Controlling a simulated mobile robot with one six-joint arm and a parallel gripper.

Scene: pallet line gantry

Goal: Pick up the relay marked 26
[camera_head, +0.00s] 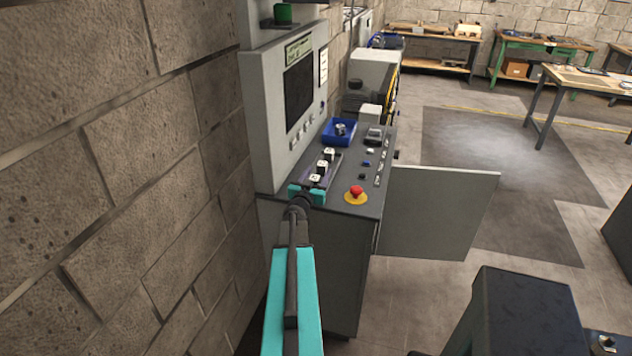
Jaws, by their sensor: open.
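Three small dark relays with white tops stand in a row on the console's sloping top: a far one (329,153), a middle one (322,167) and a near one (315,178). Their marks are too small to read, so I cannot tell which is 26. My gripper (306,188), with teal parts, is open at the near end of the row, close to the near relay. It holds nothing that I can see. Whether its fingers reach around or touch the near relay cannot be told from this angle.
A blue bin (339,132) with small parts stands behind the relays. A red emergency button (356,191) on a yellow base sits to their right. An upright cabinet with a dark screen (299,93) rises at the left, near the stone wall (120,170). A grey door panel (437,212) juts out right.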

